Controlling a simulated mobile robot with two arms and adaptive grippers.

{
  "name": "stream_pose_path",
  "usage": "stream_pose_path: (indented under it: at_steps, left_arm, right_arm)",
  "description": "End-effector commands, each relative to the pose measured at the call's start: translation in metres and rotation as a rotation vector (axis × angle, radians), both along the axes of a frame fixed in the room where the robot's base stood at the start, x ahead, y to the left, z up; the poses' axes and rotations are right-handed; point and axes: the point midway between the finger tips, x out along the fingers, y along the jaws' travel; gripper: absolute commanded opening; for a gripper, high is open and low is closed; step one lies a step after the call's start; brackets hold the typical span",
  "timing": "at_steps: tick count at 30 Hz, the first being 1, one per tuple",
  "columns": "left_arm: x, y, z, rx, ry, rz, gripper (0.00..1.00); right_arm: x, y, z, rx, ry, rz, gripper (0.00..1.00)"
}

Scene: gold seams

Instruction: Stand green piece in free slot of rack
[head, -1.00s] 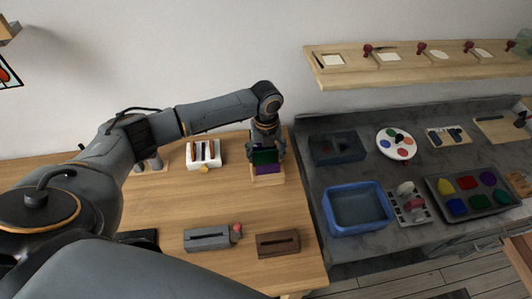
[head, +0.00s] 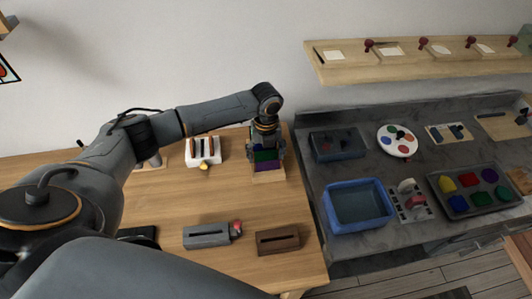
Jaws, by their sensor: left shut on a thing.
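The green piece (head: 265,155) is between the fingers of my left gripper (head: 266,152), which is shut on it. It sits at the wooden rack (head: 269,177), just behind a purple piece (head: 267,166) that stands in the rack. The gripper points down and hides the upper and rear parts of the rack, so I cannot tell how deep the green piece sits in its slot. My right gripper does not show.
Grey (head: 207,236) and brown (head: 278,240) slotted blocks lie nearer on the wooden table. A blue bin (head: 357,206) is on the grey counter at right. The table's middle is clear.

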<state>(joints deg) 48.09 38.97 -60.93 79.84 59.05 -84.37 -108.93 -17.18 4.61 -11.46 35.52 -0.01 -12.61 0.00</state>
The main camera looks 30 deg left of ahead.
Motion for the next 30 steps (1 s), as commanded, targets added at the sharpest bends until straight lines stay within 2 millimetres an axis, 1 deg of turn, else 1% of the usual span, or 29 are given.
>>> stream_pose_path:
  at_steps: [3,14,30]
  left_arm:
    - [0.0001,-0.0002,-0.0032,0.000,0.000,0.000,0.43]
    - [-0.0001,-0.0001,-0.0035,0.000,0.000,-0.001,0.43]
    - [0.0002,0.0004,-0.0036,0.001,-0.001,-0.001,0.43]
  right_arm:
    - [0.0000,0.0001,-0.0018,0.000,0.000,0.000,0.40]
    - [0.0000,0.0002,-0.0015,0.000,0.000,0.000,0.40]
    - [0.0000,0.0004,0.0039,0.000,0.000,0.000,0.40]
